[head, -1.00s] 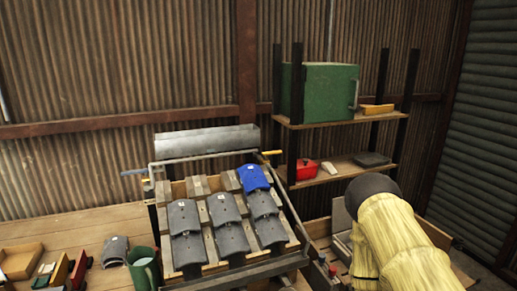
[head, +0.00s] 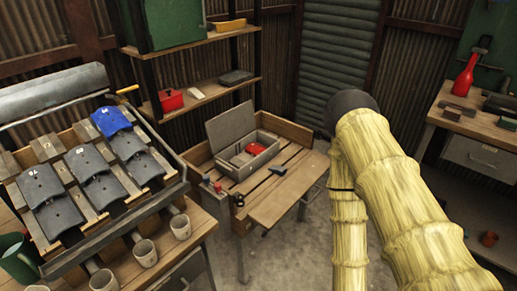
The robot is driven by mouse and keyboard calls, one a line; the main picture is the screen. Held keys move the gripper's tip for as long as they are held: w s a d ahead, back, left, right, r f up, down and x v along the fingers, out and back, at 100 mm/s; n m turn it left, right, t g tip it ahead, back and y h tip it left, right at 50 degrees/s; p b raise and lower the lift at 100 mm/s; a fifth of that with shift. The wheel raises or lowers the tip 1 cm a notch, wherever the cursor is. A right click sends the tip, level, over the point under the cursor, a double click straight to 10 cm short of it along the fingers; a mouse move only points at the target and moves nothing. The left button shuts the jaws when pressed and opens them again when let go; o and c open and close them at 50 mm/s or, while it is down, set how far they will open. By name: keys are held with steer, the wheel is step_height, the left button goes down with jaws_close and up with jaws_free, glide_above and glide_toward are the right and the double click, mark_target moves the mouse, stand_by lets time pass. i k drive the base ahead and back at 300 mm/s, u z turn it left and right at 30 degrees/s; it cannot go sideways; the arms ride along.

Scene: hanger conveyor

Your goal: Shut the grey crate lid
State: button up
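The grey crate (head: 262,164) stands on a wooden bench in the middle of the head view. Its grey lid (head: 231,127) stands up, open, at the crate's back left side. A red thing (head: 256,149) lies inside the crate; part of it is hidden by the crate wall. My arm, pale yellow and jointed, rises at the right of the view, apart from the crate. My gripper cannot be made out in this view.
The slatted wooden bench (head: 283,200) holds a dark hammer-like tool (head: 279,170) right of the crate. A tile rack (head: 60,237) stands at left, with several mugs (head: 144,253) in front. A shelf (head: 205,92) stands behind. Floor shows between the bench and my arm.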

mark_target(224, 129)
steer(key=u, duration=0.15)
steer(key=k, duration=0.45)
steer(key=z, duration=0.45)
steer(key=i, duration=1.25)
steer(key=u, duration=0.9)
